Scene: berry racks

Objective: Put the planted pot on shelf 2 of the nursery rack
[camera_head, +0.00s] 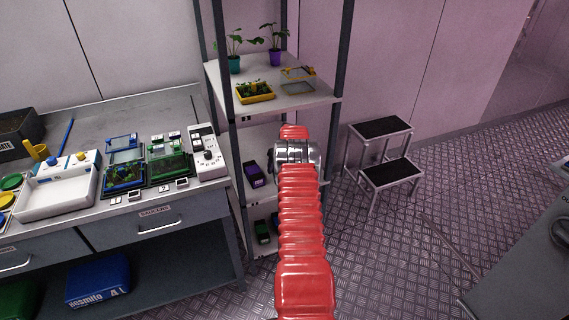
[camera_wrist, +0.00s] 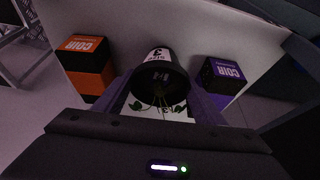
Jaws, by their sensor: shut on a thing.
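A black pot (camera_wrist: 160,80) with a white size label shows in the wrist view. My gripper (camera_wrist: 162,98) is shut on it, with a finger on each side. Thin green stems and leaves (camera_wrist: 155,103) show on the side of the pot nearest the camera. The nursery rack (camera_head: 228,100) stands in the middle of the head view, with several shelves. My arm reaches to its middle shelf (camera_head: 258,140) and hides the gripper and pot in the head view. I cannot tell whether the pot touches a shelf.
The upper shelf (camera_head: 290,98) holds potted plants, a yellow tray (camera_head: 255,98) and a clear box. A workbench (camera_head: 100,104) stands left, a step stool (camera_head: 385,172) right.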

